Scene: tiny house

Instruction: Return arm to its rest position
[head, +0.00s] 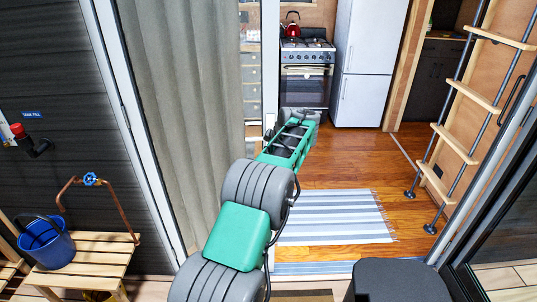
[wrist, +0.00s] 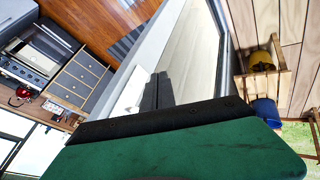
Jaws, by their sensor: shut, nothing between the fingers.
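My arm reaches from the bottom of the head view up toward the doorway, with grey joints and green links. My gripper (head: 301,114) is at its far end, small and partly hidden by the arm link; it is shut with nothing held. It is in the air at the doorway, in front of the stove in the picture.
A curtain (head: 185,100) and door frame stand left of the arm. A ladder (head: 455,130) is at the right. A striped rug (head: 335,217) lies on the wood floor, with the stove (head: 306,75) and fridge (head: 366,60) beyond. A bench (head: 85,258) with a blue bucket (head: 47,243) is at left.

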